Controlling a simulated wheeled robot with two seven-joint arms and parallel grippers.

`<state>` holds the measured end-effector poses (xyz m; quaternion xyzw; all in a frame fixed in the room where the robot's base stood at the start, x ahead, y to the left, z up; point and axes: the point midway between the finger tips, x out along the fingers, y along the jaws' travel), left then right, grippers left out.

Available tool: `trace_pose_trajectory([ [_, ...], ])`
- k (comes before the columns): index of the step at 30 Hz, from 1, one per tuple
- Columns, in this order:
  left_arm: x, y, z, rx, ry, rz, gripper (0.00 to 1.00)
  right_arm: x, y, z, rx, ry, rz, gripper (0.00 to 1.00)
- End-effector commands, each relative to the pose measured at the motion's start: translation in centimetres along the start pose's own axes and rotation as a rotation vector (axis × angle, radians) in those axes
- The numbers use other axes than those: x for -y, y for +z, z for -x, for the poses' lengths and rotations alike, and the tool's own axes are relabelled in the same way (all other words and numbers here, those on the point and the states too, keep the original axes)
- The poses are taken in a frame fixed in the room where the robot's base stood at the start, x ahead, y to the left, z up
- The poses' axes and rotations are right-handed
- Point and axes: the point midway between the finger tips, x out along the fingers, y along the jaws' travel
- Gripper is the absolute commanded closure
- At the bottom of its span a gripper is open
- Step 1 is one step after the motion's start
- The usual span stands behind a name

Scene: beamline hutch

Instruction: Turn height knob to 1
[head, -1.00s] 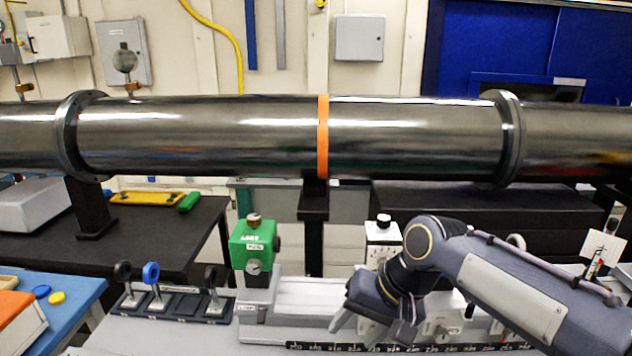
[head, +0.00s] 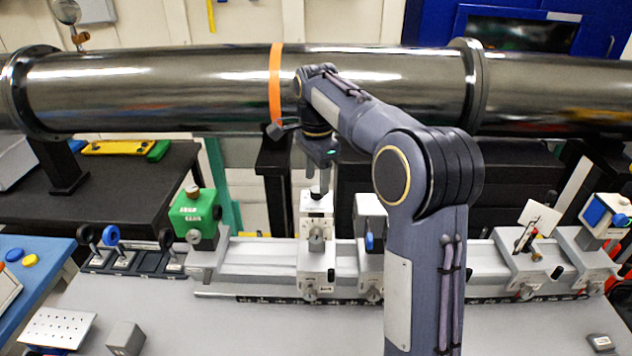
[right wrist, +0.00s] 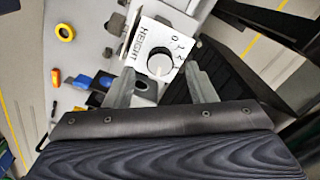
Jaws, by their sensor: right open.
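My right gripper (right wrist: 160,70) is open, with one finger on each side of the knob in that view; contact cannot be told. In the head view my right gripper (head: 319,187) points down just above the white mount (head: 316,208) on the rail, and it hides the mount's top. My left gripper is not in view.
The long dark beam pipe (head: 180,88) runs behind my right arm. The green mount (head: 194,214) stands left on the rail (head: 262,252). Another white mount (head: 369,212) is close on the right. A card holder (head: 538,218) stands further right. The front of the table is mostly clear.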

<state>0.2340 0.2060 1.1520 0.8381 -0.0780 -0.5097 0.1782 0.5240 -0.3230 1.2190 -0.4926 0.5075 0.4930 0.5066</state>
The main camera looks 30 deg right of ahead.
Motion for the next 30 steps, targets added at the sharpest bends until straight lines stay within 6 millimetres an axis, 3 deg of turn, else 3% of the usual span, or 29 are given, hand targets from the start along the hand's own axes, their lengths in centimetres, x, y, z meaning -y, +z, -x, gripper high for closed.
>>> trace_pose_trajectory([
  [6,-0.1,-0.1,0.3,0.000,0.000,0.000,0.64,0.0,0.0,-2.2,0.000,0.000,0.001,0.50],
  [15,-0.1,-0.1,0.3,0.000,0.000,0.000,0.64,0.0,0.0,-2.5,0.000,-0.001,0.002,0.50],
  [25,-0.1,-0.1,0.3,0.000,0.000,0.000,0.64,0.0,0.0,-2.5,0.001,-0.002,0.002,0.92],
  [30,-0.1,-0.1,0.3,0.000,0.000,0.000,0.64,0.0,0.0,-2.5,0.001,-0.002,0.007,0.94],
])
